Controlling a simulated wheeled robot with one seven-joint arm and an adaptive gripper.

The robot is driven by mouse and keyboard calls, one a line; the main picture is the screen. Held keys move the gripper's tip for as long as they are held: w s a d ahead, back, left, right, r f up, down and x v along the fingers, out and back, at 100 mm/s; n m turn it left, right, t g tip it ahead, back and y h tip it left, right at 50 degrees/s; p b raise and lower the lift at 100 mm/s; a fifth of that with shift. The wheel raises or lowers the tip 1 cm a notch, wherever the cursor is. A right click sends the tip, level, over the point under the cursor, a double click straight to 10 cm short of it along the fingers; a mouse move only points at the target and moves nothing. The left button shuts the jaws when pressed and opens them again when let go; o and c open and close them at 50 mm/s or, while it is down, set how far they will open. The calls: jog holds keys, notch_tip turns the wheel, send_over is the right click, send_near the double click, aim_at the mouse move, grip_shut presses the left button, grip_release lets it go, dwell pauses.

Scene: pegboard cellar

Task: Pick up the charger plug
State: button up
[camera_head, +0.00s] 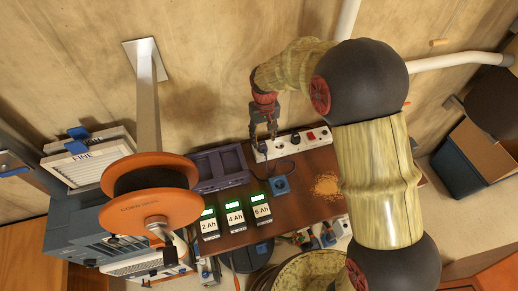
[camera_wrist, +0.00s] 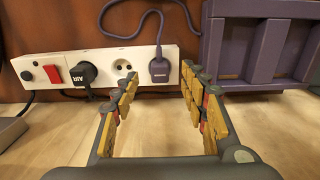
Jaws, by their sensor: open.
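A white power strip (camera_head: 317,141) lies along the back of the brown bench against the wooden wall. In the wrist view the strip (camera_wrist: 140,60) holds a dark purple-grey plug (camera_wrist: 160,68) with a cord looping from it; I take this as the charger plug. A black plug (camera_wrist: 83,74) marked "AIR" sits in another socket, with an empty round socket between them. My gripper (camera_wrist: 160,88) is open and empty, its fingers on either side of the charger plug's line, with the plug just beyond the tips. In the head view my gripper (camera_head: 263,138) hangs over the strip's left end, partly hiding the plug.
A purple crate (camera_head: 219,168) stands close left of the strip; it also shows in the wrist view (camera_wrist: 258,40). A red switch (camera_wrist: 52,73) is on the strip. Bare wall lies behind the strip.

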aim_at(264, 147)
notch_tip(264, 147, down, 7)
jog(key=shift+r+b, duration=0.2)
jog(key=shift+b, duration=0.2)
jog(key=shift+c, duration=0.8)
grip_shut()
